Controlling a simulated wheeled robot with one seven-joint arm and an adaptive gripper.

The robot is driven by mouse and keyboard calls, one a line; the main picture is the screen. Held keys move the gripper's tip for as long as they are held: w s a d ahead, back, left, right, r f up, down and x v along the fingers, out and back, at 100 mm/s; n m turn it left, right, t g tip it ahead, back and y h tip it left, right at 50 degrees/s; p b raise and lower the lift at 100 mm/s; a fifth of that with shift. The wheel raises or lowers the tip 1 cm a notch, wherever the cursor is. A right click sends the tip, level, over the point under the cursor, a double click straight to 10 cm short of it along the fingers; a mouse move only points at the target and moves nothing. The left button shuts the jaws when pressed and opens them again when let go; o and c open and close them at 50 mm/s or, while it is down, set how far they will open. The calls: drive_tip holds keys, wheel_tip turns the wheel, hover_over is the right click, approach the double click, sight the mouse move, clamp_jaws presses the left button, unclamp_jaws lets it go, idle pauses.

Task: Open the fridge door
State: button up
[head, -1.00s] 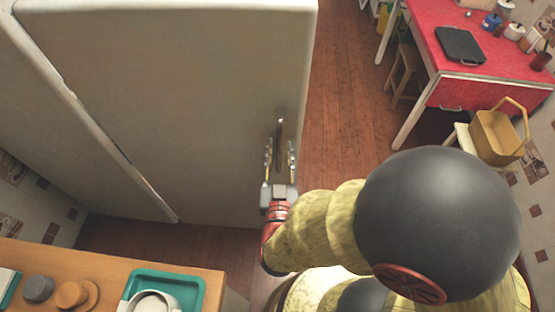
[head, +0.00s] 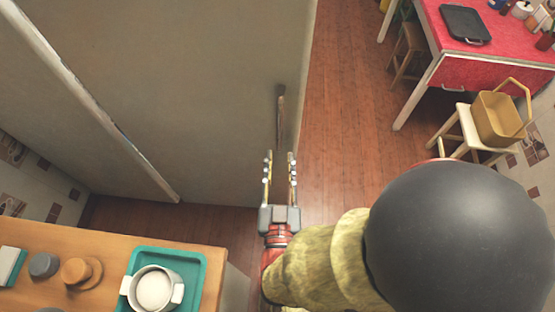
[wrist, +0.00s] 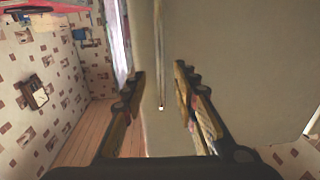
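The fridge (head: 200,90) is a large cream-grey body filling the left and middle of the head view. Its door (head: 235,150) carries a slim upright handle (head: 281,112) near the right edge. The handle also shows in the wrist view (wrist: 159,55) as a thin bar near the picture's middle. My gripper (head: 279,157) is open, its two fingers pointing at the door. In the wrist view the open gripper (wrist: 160,75) has one finger on each side of the handle's line. I see no contact with the handle, and its depth between the fingers is unclear.
A wooden counter (head: 105,250) at the lower left bears a teal tray (head: 195,262) with a white pot (head: 153,290). A red-topped table (head: 445,65), a stool and a yellow basket (head: 497,120) stand at the right. Bare wooden floor (head: 345,110) lies between.

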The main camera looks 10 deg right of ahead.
drive_tip(key=shift+s+a, duration=0.1)
drive_tip(key=shift+s, duration=0.35)
idle(0.4)
drive_tip(key=w+a+g+y, duration=0.4)
drive_tip(key=w+a+y, duration=0.1)
drive_tip(key=w+a, duration=0.15)
wheel_tip(320, 180, up, 6)
drive_tip(key=w+a+n+g+y, duration=0.1)
drive_tip(key=a+g+y, duration=0.1)
drive_tip(key=g+y, duration=0.1)
drive_tip(key=s+d+r+g+h, duration=0.2)
drive_tip(key=s+d, duration=0.4)
drive_tip(key=d, duration=0.4)
drive_tip(key=s+d+r+n+g+h+p, duration=0.1)
drive_tip(key=s+d+r+g+h, duration=0.1)
drive_tip(key=s+d, duration=0.5)
drive_tip(key=d+r+g, duration=0.1)
drive_tip(key=d+r, duration=0.1)
drive_tip(key=d, duration=0.1)
